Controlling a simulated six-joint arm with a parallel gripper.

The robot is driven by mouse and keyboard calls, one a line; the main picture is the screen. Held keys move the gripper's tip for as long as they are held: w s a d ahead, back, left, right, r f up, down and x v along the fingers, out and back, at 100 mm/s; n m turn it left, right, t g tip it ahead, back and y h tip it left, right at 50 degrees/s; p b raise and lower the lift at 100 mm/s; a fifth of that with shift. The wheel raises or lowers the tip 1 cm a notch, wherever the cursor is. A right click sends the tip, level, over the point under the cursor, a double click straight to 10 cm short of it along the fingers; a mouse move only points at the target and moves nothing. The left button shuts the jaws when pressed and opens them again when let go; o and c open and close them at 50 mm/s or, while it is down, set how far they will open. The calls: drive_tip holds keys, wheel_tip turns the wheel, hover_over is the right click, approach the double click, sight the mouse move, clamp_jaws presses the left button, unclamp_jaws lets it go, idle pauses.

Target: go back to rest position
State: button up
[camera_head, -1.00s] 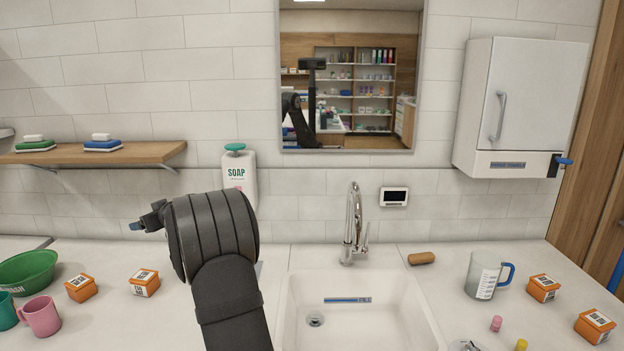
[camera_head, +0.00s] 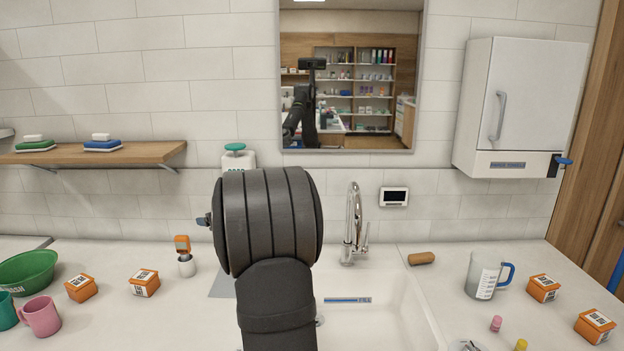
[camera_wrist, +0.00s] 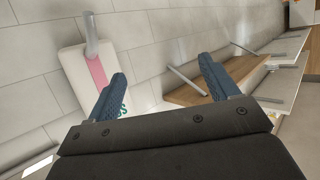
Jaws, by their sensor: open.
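My gripper (camera_wrist: 160,90) shows in the wrist view with its two blue fingers spread apart and nothing between them. Past the fingers are the tiled wall, the soap bottle (camera_wrist: 85,75) and the wooden shelf (camera_wrist: 215,85). In the head view my dark arm fills the lower middle, in front of the sink's left part. Only a small bit of the gripper shows there, at the arm's left side, and its fingertips cannot be made out.
The sink (camera_head: 385,305) with its tap (camera_head: 354,225) lies right of my arm. A small white bottle with an orange top (camera_head: 185,262) and orange boxes (camera_head: 144,283) stand on the left counter. A jug (camera_head: 484,276) stands at right. The soap bottle (camera_head: 238,161) is partly hidden by my arm.

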drive_tip(key=shift+s+d, duration=0.2)
drive_tip(key=shift+d, duration=1.15)
drive_tip(key=shift+o, duration=0.4)
